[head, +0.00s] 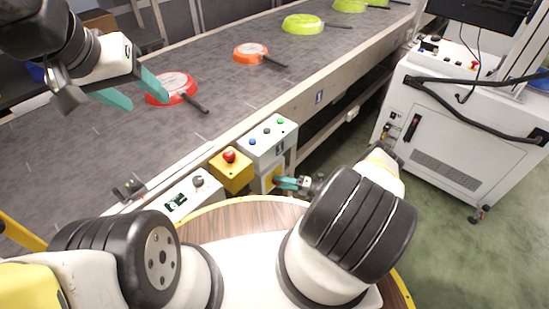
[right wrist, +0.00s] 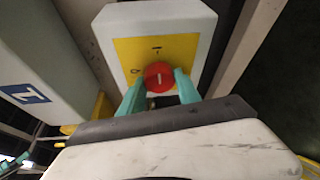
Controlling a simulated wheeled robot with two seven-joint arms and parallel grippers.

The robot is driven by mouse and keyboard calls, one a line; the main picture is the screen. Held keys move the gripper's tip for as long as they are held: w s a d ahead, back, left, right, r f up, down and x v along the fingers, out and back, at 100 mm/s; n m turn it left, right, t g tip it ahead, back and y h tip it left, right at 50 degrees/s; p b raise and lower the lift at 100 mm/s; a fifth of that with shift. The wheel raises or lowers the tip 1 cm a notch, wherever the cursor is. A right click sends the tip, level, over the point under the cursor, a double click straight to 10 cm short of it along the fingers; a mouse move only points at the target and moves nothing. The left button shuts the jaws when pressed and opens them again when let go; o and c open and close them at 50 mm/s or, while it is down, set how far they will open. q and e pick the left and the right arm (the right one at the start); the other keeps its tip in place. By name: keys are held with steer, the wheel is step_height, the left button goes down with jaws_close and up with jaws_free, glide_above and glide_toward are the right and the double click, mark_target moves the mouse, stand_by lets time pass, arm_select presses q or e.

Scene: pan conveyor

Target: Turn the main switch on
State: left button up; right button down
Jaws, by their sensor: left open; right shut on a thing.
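The main switch (right wrist: 158,75) is a round red knob with a white line on a yellow plate (right wrist: 183,48), seen in the right wrist view. The white line stands nearly upright, pointing to the upper mark on the plate; another mark is at the left. My right gripper (right wrist: 160,90) is shut on the knob, one teal finger on each side. In the head view the right gripper (head: 284,183) is at the side of the control box (head: 256,152), and the knob is mostly hidden. My left gripper (head: 133,92) is open and empty over the conveyor.
The conveyor (head: 130,140) carries a red pan (head: 172,88), an orange pan (head: 251,53) and several green pans (head: 303,23). A red emergency button (head: 229,156) on a yellow box sits beside the control box. A white cabinet (head: 440,140) stands at the right.

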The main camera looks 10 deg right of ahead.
stand_by(0.5)
steer(key=c, duration=0.9)
jaws_free()
steer(key=shift+o, duration=0.2)
steer(key=v, duration=0.7)
steer(key=shift+s+d, duration=0.2)
steer(key=shift+d, duration=0.2)
steer(key=shift+d, duration=0.1)
